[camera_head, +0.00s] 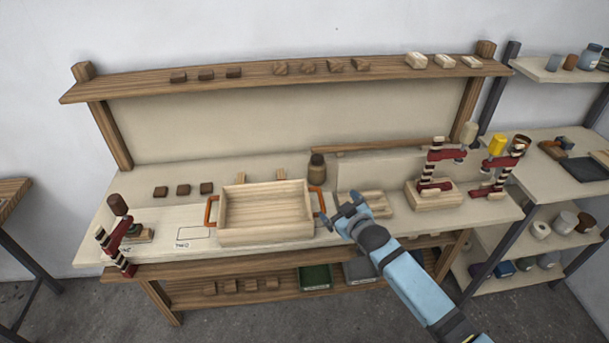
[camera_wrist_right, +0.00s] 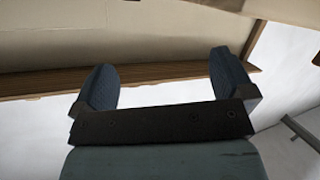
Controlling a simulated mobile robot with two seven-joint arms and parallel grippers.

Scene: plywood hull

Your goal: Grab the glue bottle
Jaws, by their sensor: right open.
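A small brown bottle with a dark cap (camera_head: 317,169), which looks like the glue bottle, stands upright on the workbench (camera_head: 160,222) behind the right end of a wooden tray. My right gripper (camera_head: 341,209) is open and empty, in front of the bottle and a little to its right in the picture, near the tray's right handle. In the right wrist view both fingers (camera_wrist_right: 165,82) are apart with nothing between them, and the bottle does not show. My left gripper is not in view.
The wooden tray (camera_head: 265,238) with orange handles sits just left of my right gripper. Red clamps (camera_head: 435,170) stand at the right and another (camera_head: 117,235) at the left end. A shelf (camera_head: 290,75) with small blocks runs above the bench.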

